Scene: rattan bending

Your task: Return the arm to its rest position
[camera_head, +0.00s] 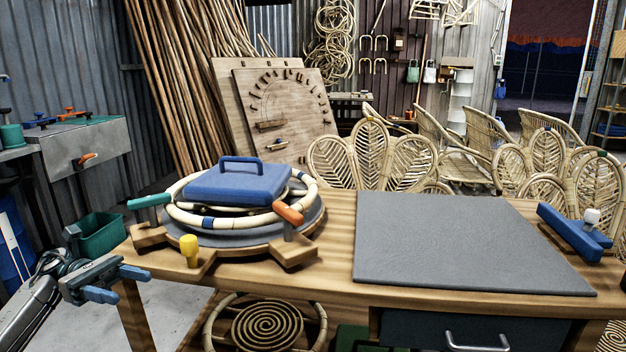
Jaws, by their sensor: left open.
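My left gripper (108,283) is at the lower left, beside the left end of the wooden workbench (335,250) and clear of it. Its two blue-tipped fingers are apart with nothing between them. My left arm comes in from the lower left corner. My right gripper is not in view. On the bench's left part, a rattan ring (225,219) with a green grip and an orange grip lies around a round grey base. A blue block with a handle (237,182) sits on top within the ring.
A yellow knob (189,250) stands at the bench's front left. A grey mat (455,243) covers the right part, bare. A blue tool with a white knob (575,232) lies at the right end. A green bin (101,236) stands on the floor behind my left gripper. Rattan chairs stand behind.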

